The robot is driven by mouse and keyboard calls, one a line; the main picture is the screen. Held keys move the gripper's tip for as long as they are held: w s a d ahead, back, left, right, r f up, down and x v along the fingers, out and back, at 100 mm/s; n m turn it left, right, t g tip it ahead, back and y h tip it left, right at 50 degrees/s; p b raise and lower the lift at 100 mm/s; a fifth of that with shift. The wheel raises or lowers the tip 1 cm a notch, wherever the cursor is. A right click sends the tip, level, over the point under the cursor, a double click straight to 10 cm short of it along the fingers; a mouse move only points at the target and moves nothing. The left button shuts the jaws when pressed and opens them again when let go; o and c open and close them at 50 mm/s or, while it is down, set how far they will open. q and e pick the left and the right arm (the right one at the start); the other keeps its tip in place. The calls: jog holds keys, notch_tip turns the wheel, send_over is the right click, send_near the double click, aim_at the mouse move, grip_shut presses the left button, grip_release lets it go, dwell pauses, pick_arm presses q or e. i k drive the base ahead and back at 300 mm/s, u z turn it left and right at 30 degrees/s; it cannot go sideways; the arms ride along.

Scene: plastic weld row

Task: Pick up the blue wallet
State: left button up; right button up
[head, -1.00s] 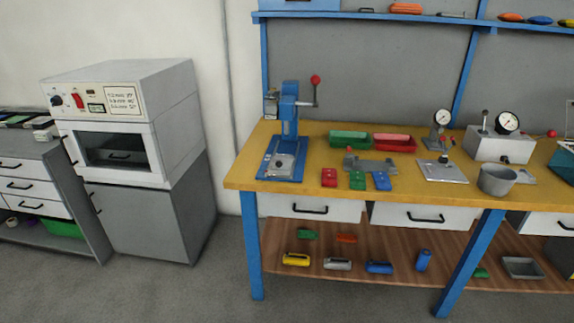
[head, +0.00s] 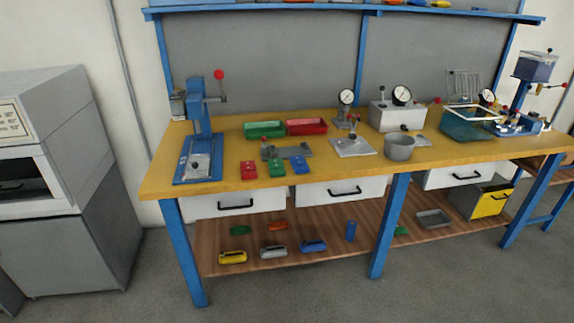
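A small flat blue piece (head: 300,166), which looks like the blue wallet, lies on the yellow bench top (head: 360,172) near its front edge. It is at the right end of a row with a green piece (head: 277,168) and a red piece (head: 249,170). A grey metal fixture (head: 287,151) lies just behind it. Another blue object (head: 313,246) lies on the wooden lower shelf, with an upright blue one (head: 351,231) to its right. Neither of my grippers shows in the head view.
A blue lever press (head: 199,140) stands left of the row. Green (head: 264,130) and red (head: 306,127) trays are behind. A grey pot (head: 399,147) stands to the right. White drawers (head: 343,188) hang under the bench top. The grey floor (head: 300,297) in front is clear.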

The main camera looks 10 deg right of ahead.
aim_at(299, 164)
jog(key=z, duration=1.55)
jog(key=i, duration=1.2)
